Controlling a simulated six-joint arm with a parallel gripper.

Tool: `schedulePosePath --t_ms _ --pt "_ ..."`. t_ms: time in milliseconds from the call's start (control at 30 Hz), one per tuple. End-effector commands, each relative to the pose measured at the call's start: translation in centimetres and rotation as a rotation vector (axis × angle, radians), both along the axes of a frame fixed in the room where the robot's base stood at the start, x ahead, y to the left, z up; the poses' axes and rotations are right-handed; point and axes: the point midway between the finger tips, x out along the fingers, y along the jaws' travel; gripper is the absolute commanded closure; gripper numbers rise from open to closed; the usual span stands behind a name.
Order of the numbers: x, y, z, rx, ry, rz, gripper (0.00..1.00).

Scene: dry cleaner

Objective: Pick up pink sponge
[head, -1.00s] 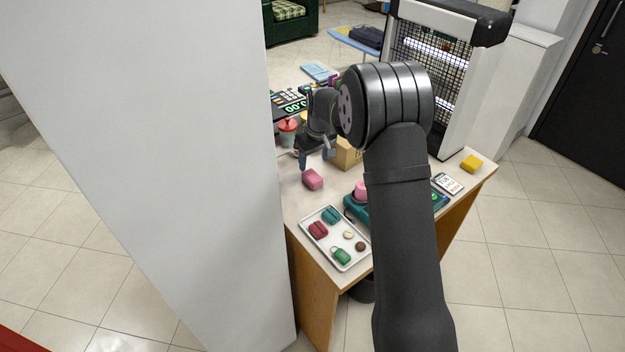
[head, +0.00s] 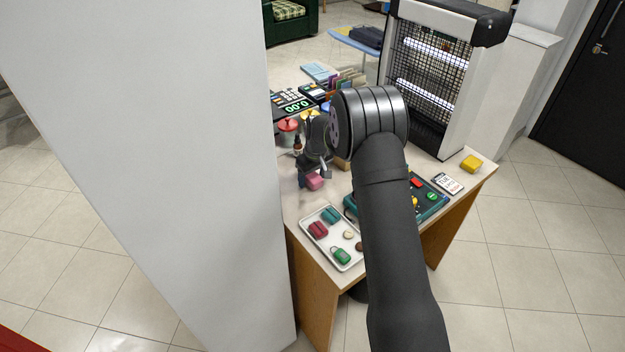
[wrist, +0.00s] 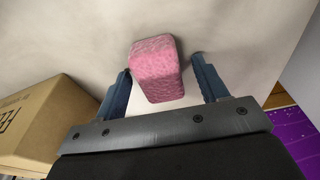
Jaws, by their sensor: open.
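The pink sponge (head: 314,182) lies on the table near its left edge, just beyond the tray. In the wrist view the sponge (wrist: 155,69) is a pink block with a rough surface, between the ends of the two blue fingers. My gripper (wrist: 163,75) is open, with the left finger close to the sponge's side and a wider gap on the right. I cannot tell whether the left finger touches it. In the head view my gripper (head: 313,177) is over the sponge and partly hides it.
A white tray (head: 345,267) with small coloured items stands in front of the sponge. A cardboard box (wrist: 45,125) is close at the left in the wrist view. Cups and a bottle (head: 297,146) stand behind.

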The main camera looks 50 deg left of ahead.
Motion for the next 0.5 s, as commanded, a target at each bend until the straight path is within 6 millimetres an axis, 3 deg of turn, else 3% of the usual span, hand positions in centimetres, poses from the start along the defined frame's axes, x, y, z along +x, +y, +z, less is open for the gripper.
schedulePosePath --t_ms 33,267,500 --pt "0.0 0.0 0.02 0.0 0.0 0.0 0.34" --pt "0.0 0.0 0.03 0.0 0.0 0.0 0.79" --pt "0.0 -0.01 0.06 0.0 0.0 0.0 0.81"
